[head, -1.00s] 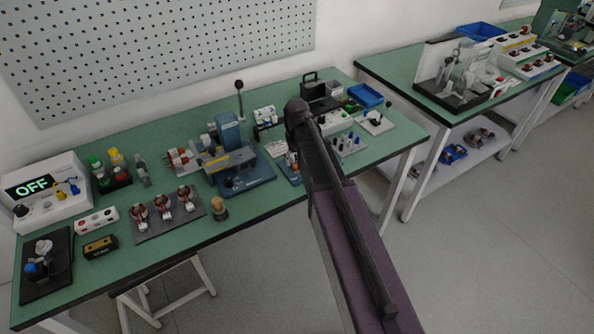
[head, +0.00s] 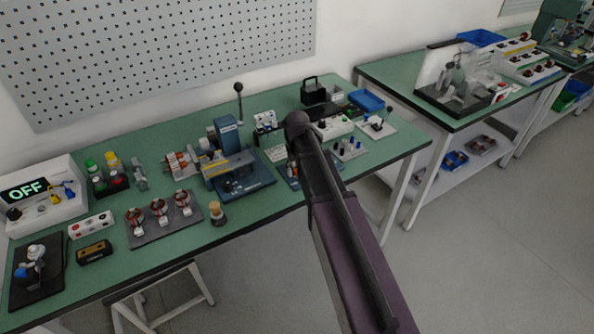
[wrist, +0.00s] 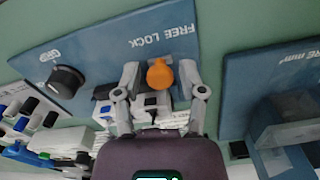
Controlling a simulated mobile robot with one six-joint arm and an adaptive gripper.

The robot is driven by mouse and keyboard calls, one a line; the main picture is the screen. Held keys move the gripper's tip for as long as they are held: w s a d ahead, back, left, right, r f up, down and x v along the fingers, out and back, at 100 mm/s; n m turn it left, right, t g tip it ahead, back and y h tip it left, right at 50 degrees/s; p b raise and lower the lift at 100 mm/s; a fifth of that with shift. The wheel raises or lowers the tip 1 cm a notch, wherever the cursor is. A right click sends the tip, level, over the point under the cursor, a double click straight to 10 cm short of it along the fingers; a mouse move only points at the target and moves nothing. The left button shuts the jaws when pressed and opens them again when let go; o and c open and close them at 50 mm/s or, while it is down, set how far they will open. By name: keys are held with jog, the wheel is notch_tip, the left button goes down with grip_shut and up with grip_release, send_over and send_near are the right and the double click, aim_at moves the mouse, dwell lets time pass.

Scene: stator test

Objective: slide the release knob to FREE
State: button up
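The release knob, an orange round knob (wrist: 159,75), sits at the edge of a blue panel (wrist: 100,65) in the wrist view, below upside-down FREE and LOCK lettering. FREE is at the right of the lettering and LOCK at the left. My gripper (wrist: 159,72) is open, one finger on each side of the knob, with a visible gap on both sides. I cannot tell how far along its travel the knob stands. In the head view, the panel (head: 294,176) is partly hidden by my arm, and my gripper cannot be made out.
A black knob (wrist: 67,79) marked GRIP is on the same panel. Another blue panel with a clear block (wrist: 285,120) stands to the right in the wrist view. In the head view, a blue press-like fixture (head: 232,160) stands left of my arm.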

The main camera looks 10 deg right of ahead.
grip_shut()
jog(key=shift+s+a, duration=0.2)
jog(key=shift+a, duration=0.35)
jog(key=shift+s+a, duration=0.2)
jog(key=shift+a, duration=0.35)
jog(key=shift+o, duration=2.2)
grip_release()
jog(key=shift+a, duration=0.15)
jog(key=shift+d, duration=0.2)
